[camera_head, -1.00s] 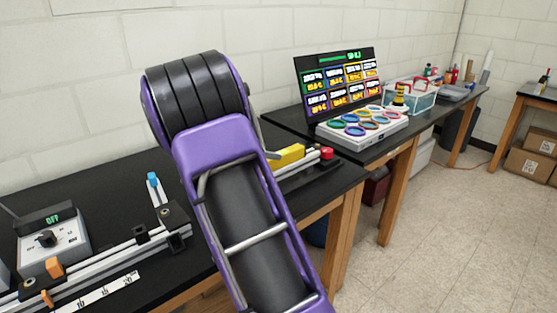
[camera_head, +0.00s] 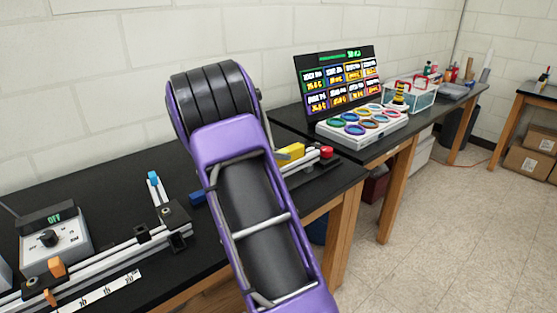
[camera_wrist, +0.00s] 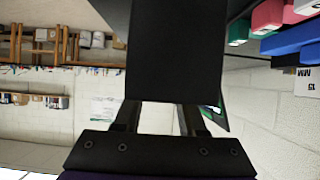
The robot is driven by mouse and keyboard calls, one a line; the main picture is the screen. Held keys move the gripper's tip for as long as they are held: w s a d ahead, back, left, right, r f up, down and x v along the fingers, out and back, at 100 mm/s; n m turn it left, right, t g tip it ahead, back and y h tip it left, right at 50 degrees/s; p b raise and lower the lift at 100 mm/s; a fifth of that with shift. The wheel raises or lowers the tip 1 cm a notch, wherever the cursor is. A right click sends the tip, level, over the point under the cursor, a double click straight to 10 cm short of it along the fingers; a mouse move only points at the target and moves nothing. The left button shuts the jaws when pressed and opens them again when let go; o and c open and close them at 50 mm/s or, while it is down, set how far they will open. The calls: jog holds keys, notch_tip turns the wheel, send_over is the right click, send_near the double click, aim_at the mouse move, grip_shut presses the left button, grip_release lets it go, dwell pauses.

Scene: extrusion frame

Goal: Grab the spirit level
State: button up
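A yellow block-shaped piece (camera_head: 290,152) lies on the dark bench beyond my purple arm, partly hidden by it. It may be the spirit level, but I cannot tell for sure. My arm covers much of the bench's middle in the head view and hides my gripper there. In the wrist view my gripper (camera_wrist: 165,50) shows as a broad dark shape above its screwed mount, seen along one side. Its finger gap does not show. No spirit level can be made out in the wrist view.
A control box (camera_head: 55,243) and metal rails (camera_head: 95,268) with a ruler strip (camera_head: 95,292) occupy the bench's left. A blue piece (camera_head: 197,198) lies beside my arm. A red knob (camera_head: 327,152) is near the yellow piece. Coloured blocks (camera_wrist: 268,15) show in the wrist view.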

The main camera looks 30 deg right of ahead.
grip_shut()
jog(key=shift+r, duration=0.1)
